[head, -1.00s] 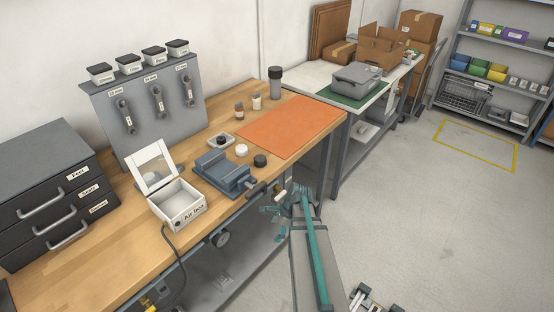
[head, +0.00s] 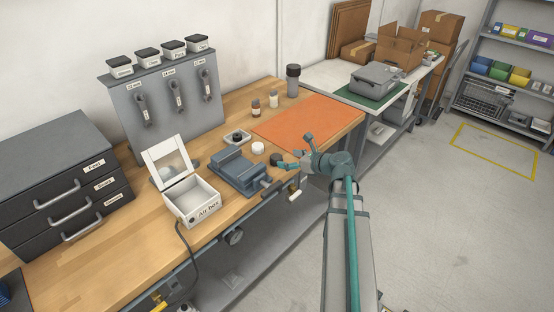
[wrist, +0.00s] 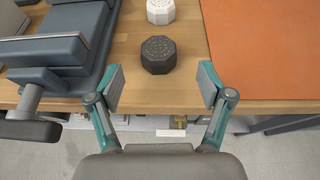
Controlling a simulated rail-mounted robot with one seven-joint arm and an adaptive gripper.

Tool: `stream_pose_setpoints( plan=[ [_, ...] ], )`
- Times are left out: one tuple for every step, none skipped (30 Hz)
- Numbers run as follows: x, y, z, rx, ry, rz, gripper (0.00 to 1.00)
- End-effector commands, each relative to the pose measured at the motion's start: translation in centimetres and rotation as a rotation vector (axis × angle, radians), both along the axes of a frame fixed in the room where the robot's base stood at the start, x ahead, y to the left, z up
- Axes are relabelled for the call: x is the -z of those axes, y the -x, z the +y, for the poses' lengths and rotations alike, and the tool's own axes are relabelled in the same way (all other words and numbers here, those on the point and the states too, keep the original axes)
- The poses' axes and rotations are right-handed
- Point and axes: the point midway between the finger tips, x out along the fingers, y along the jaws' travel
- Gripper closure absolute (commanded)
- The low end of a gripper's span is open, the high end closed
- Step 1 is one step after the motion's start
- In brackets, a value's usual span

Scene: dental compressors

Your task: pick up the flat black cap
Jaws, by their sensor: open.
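The flat black cap (head: 276,159) lies on the wooden bench near its front edge, to the right of the blue-grey vise. In the wrist view the black cap (wrist: 158,54) is a dark octagonal disc with small dots on top. My gripper (head: 296,151) is at the bench's front edge beside the cap. In the wrist view my gripper (wrist: 162,85) is open and empty, with teal fingers spread wide. The cap lies just beyond the fingertips, roughly centred between them, and is not held.
A white cap (wrist: 160,11) lies just behind the black one. The blue-grey vise (head: 238,171) stands close on the left, with its handle over the front edge. An orange mat (head: 308,122) lies flat on the right. The white Air box (head: 194,204) stands further left.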

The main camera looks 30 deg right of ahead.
Motion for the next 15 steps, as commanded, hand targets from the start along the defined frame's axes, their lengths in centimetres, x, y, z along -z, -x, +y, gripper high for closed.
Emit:
stream_pose_setpoints(
  plan=[
    [0.3,-0.8,0.2,-0.002,0.0,0.001,0.21],
    [0.4,-1.1,0.3,-0.001,0.0,0.001,0.21],
    [0.5,-1.3,0.5,-0.001,0.0,0.001,0.21],
    [0.6,-1.4,0.6,-0.001,0.001,0.001,0.21],
    [0.7,-1.5,0.6,-0.001,0.001,0.001,0.21],
    [0.7,-1.7,0.7,0.0,0.001,0.001,0.21],
    [0.8,-1.8,0.8,0.0,0.001,0.001,0.21],
    [0.8,-1.9,0.8,0.0,0.001,0.001,0.21],
    [0.9,-2.2,0.9,-0.001,0.001,0.001,0.21],
    [1.1,-2.4,1.1,-0.001,0.0,0.001,0.21],
    [1.2,-2.7,1.2,-0.002,0.0,0.002,0.21],
    [1.4,-3.1,1.4,-0.001,-0.001,0.002,0.21],
    [1.6,-3.5,1.6,-0.001,-0.001,0.002,0.21],
    [1.7,-3.9,1.7,-0.001,-0.001,0.002,0.21],
    [2.0,-4.3,2.0,-0.003,0.0,0.002,0.21]
  ],
)
